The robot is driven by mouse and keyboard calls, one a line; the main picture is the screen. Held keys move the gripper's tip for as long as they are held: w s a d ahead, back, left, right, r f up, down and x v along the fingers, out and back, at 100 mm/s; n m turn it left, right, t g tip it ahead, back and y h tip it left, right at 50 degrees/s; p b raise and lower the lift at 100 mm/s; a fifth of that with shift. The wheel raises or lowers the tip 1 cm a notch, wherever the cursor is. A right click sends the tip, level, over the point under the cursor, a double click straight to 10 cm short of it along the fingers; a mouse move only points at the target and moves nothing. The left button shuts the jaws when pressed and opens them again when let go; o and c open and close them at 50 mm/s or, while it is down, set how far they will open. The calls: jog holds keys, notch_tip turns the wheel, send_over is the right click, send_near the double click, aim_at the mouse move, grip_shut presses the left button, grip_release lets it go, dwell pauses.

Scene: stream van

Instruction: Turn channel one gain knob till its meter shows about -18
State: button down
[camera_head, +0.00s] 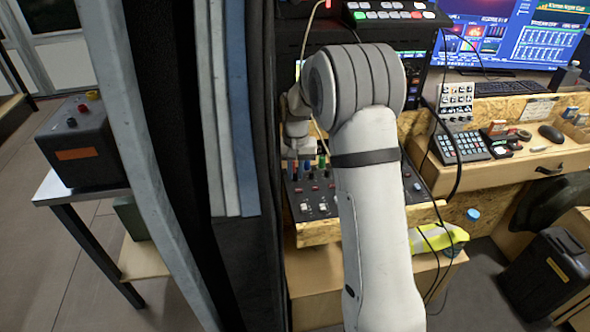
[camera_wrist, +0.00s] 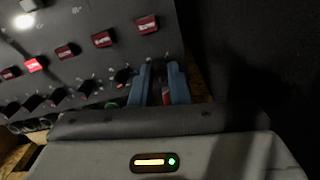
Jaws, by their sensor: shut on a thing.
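The mixer panel (camera_head: 325,208) is a dark sloped board with knobs, small red meter displays and faders. It also fills the upper left of the wrist view (camera_wrist: 75,20). My gripper (camera_wrist: 162,72) has its two blue fingers shut on a knob (camera_wrist: 166,97) at the end of the knob row, beside the dark wall. Only a reddish part of this knob shows between the fingers. The nearest red meter display (camera_wrist: 147,25) is lit, but its digits are too blurred to read. In the head view my gripper (camera_head: 297,166) is at the panel's far left edge, partly hidden by my wrist.
My forearm hides the panel's middle right. A keypad (camera_head: 460,148) and a black mouse (camera_head: 551,133) lie on the wooden desk. Loose black cables hang right of my arm.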

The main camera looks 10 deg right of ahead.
aim_at(295, 173)
jog(key=shift+m, duration=0.5)
jog(key=c, duration=1.4)
grip_release()
jog(key=shift+r, duration=0.1)
notch_tip(295, 173, up, 7)
jog(key=shift+r+p, duration=0.2)
jog(key=shift+p, duration=0.1)
jog(key=shift+r, duration=0.15)
